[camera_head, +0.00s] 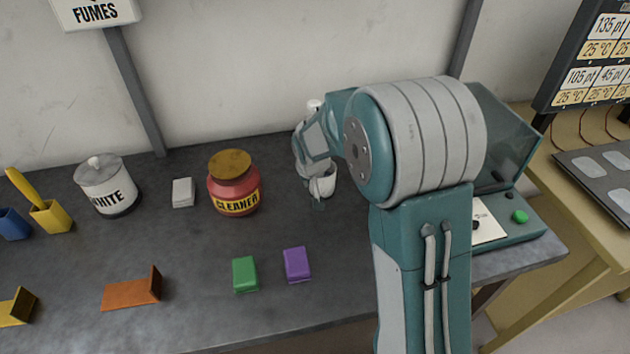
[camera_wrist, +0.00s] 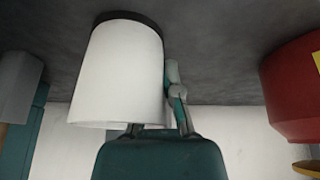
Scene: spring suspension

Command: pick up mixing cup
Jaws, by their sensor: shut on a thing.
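A white cup (camera_head: 324,183) shows partly in the head view at the end of my arm, behind my gripper (camera_head: 318,195). In the wrist view the white cup (camera_wrist: 116,75) is large, at the left of centre, with a dark band at its top end in the picture. One finger of my gripper (camera_wrist: 172,88) shows along the cup's right side; the other is hidden by the cup. My gripper is shut on the cup. Whether the cup still touches the bench (camera_head: 190,255) I cannot tell.
A red CLEANER jar (camera_head: 234,185) stands left of my gripper. A WHITE canister (camera_head: 106,185) and a small white block (camera_head: 183,192) are further left. Green (camera_head: 245,274) and purple (camera_head: 297,265) blocks lie in front. A teal machine (camera_head: 520,217) stands right of my arm.

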